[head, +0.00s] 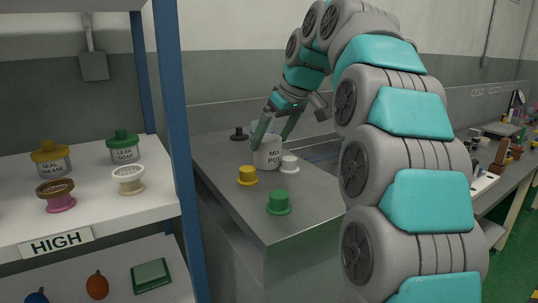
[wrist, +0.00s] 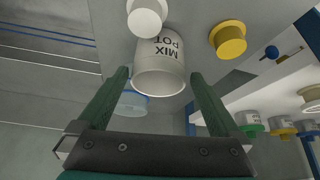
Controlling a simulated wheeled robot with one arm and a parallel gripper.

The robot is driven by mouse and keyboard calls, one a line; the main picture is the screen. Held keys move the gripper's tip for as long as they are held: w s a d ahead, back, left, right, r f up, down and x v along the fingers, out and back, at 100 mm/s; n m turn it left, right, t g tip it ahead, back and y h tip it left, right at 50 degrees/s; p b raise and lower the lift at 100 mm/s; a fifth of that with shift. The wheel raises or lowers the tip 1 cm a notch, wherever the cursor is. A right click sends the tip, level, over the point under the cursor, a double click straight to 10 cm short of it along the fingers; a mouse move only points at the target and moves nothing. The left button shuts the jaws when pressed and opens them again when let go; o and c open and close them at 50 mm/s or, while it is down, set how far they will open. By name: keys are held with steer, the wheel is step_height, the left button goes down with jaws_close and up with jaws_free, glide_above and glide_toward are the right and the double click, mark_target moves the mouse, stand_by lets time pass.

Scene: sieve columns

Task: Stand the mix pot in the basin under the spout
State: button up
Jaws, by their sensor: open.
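The white mix pot (head: 267,155), labelled "MIX POT", stands upright on the grey metal counter. My gripper (head: 271,140) is open above it, with its dark green fingers pointing down on either side of the pot's upper part. In the wrist view the pot (wrist: 160,68) appears upside down between the spread fingertips (wrist: 160,76), and a gap shows on each side. The basin (head: 325,152) is sunk in the counter to the right, mostly hidden behind my arm. I cannot make out the spout.
A yellow lid (head: 247,175), a white lid (head: 289,164), a green lid (head: 279,203) and a black lid (head: 239,134) stand around the pot. A pale blue object (wrist: 130,104) is behind it. A shelf (head: 100,215) with jars stands left.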

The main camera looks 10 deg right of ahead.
mark_target(263, 149)
steer(key=shift+w+p+x, duration=0.15)
steer(key=shift+p+x, duration=0.05)
steer(key=shift+x, duration=1.2)
steer(key=shift+w+p+x, duration=0.15)
steer(key=shift+w+x, duration=0.05)
steer(key=shift+x, duration=1.2)
steer(key=shift+r, duration=0.15)
steer(key=c, duration=1.3)
steer(key=shift+o, duration=0.2)
steer(key=shift+r, duration=0.1)
